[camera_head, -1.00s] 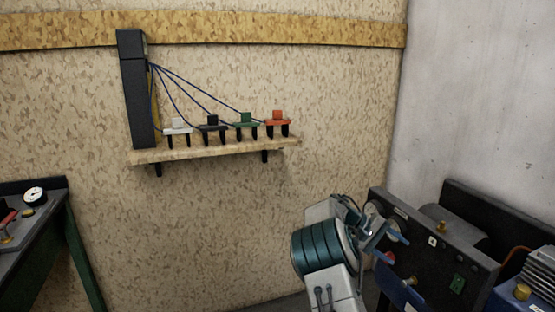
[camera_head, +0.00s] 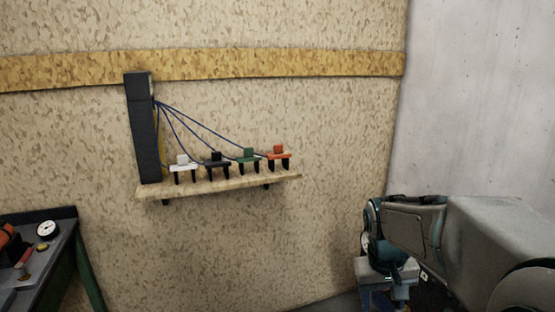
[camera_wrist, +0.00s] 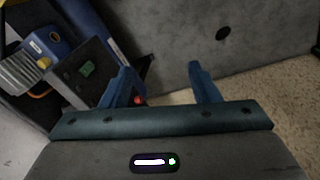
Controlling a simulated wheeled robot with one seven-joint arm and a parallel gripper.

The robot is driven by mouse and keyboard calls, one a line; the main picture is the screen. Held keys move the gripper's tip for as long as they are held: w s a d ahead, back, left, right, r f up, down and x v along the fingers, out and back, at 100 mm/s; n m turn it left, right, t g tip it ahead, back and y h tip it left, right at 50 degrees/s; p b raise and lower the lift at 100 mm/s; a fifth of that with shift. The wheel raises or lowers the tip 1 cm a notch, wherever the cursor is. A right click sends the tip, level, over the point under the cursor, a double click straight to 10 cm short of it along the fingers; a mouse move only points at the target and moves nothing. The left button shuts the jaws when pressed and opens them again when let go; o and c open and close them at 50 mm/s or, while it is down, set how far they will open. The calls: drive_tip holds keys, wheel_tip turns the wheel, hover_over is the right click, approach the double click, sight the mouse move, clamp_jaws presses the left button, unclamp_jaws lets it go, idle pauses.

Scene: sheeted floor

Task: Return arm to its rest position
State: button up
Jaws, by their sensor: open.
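My arm (camera_head: 450,245) is folded at the lower right of the head view, close to the camera. My gripper (camera_wrist: 160,68) shows in the wrist view as two blue fingers spread apart, with nothing between them. Beyond the fingers are a dark panel with a green button (camera_wrist: 88,69) and a red knob, and a grey surface (camera_wrist: 240,30). In the head view I cannot make out the fingers clearly; the arm links cover that area.
A wooden wall shelf (camera_head: 215,186) holds a black column (camera_head: 143,130) wired to white, black, green and red blocks. A dark-topped bench with a gauge (camera_head: 47,229) stands at the lower left. A blue and grey machine (camera_wrist: 45,47) lies left in the wrist view.

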drive_tip(key=s+a+r+t+p, duration=0.1)
drive_tip(key=s+a+r+p, duration=0.1)
drive_tip(key=s, duration=0.3)
drive_tip(key=s+a+r+t+y+p, duration=0.1)
drive_tip(key=s+a+r+p, duration=0.1)
drive_tip(key=s+a, duration=0.2)
drive_tip(key=s, duration=0.2)
drive_tip(key=shift+s+a+y, duration=0.25)
drive_tip(key=shift+s+y, duration=0.05)
drive_tip(key=shift+r, duration=0.1)
